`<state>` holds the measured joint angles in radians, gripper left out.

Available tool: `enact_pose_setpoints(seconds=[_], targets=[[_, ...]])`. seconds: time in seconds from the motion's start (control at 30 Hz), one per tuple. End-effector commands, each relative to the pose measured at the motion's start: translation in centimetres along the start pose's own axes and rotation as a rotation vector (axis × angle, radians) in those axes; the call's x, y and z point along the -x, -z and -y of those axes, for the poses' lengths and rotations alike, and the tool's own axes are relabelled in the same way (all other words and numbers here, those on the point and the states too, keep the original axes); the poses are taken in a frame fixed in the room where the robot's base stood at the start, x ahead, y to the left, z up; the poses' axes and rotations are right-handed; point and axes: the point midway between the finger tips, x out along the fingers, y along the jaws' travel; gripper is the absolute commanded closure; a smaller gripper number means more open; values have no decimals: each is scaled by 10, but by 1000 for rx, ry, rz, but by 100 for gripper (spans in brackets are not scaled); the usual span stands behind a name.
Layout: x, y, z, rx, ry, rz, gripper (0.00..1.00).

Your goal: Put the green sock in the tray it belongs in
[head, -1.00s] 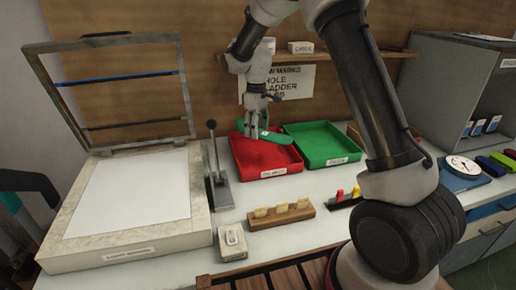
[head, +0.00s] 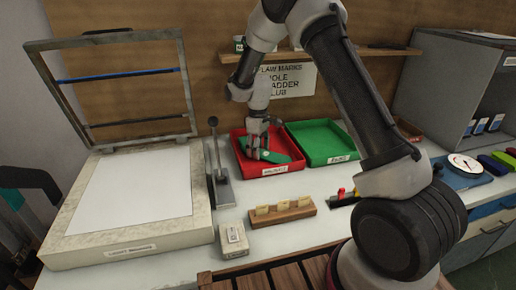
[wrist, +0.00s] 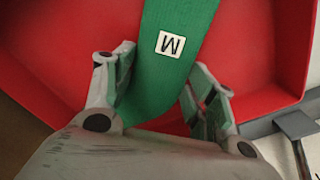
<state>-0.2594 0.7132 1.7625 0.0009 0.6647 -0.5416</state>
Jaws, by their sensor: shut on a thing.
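The green sock (head: 270,156) is flat and narrow, with a white tag marked M in the wrist view (wrist: 165,70). My gripper (head: 263,150) is shut on the green sock, pointing down into the red tray (head: 245,158). In the wrist view my gripper (wrist: 163,90) has one finger on each side of the sock's near end. The red floor of the tray shows around the sock; I cannot tell whether the sock touches it. The green tray (head: 322,142) stands just right of the red one and looks empty. Both trays carry small front labels, too small to read surely.
A lever tool (head: 219,165) stands close left of the red tray. A light box (head: 125,200) with a raised frame fills the left. A wooden block with yellow pieces (head: 282,211) is in front. A wall sign (head: 289,80) hangs behind.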

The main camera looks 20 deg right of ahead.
Motion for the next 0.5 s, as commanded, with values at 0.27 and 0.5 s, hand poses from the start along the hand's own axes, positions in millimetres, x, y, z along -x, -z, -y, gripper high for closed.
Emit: enact_pose_setpoints(seconds=[0.27,0.5], targets=[[-1,0,0,0,0,0,22],[2,0,0,0,0,0,22]])
